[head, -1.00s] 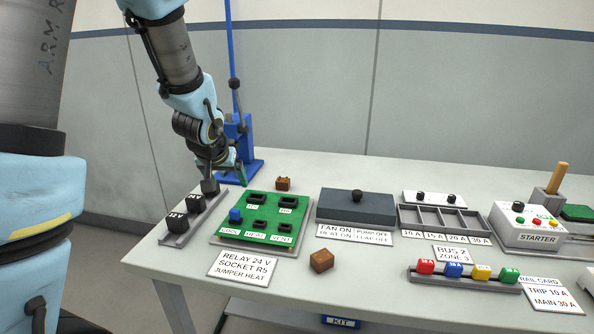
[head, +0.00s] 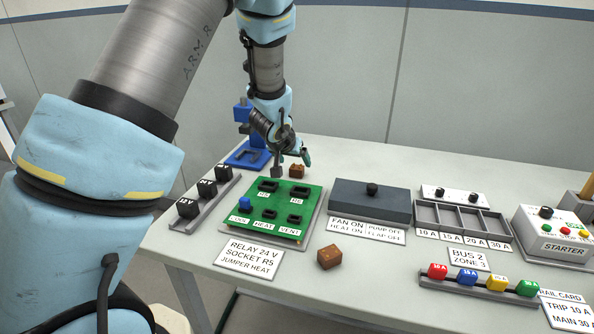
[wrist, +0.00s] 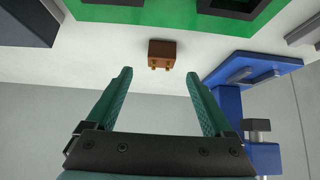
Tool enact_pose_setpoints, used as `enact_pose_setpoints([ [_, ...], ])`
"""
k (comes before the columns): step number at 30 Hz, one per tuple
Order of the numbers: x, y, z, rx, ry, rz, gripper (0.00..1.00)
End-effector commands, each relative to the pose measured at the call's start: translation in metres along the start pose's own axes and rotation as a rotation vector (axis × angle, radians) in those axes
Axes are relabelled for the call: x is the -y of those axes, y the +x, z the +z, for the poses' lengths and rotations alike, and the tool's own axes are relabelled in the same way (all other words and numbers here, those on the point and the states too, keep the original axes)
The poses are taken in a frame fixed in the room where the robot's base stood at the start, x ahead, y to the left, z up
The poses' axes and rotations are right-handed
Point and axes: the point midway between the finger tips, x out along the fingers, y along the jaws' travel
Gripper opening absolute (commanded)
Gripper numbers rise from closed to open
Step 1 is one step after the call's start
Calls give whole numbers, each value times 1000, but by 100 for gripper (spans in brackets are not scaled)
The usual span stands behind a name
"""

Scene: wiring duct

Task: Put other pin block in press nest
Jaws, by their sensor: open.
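A small brown pin block (head: 297,171) lies on the table behind the green socket board; it also shows in the wrist view (wrist: 162,54) with small pins on its near face. A second brown pin block (head: 330,257) lies in front of the board. My gripper (head: 292,165) is open and empty, close to the far block. In the wrist view, the block appears ahead of the gap between the fingertips (wrist: 159,74), not between them. The blue press (head: 247,154) stands at the back left, partly behind my arm; its base also shows in the wrist view (wrist: 262,68).
The green board (head: 262,232) carries sockets and a blue piece. A rail of black blocks (head: 207,188) lies left of it. A dark grey box (head: 365,201) stands to the right, with a fuse tray (head: 460,217) beyond. Table around the far block is mostly clear.

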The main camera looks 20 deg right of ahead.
Motion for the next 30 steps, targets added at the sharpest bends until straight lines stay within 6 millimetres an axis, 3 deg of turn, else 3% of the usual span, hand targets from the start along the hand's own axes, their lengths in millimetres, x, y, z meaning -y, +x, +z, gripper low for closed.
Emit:
enact_pose_setpoints([
  [10,1,38,2,2,2,-1,86],
  [21,1,45,3,1,0,0,86],
  [30,1,45,3,1,0,0,52],
])
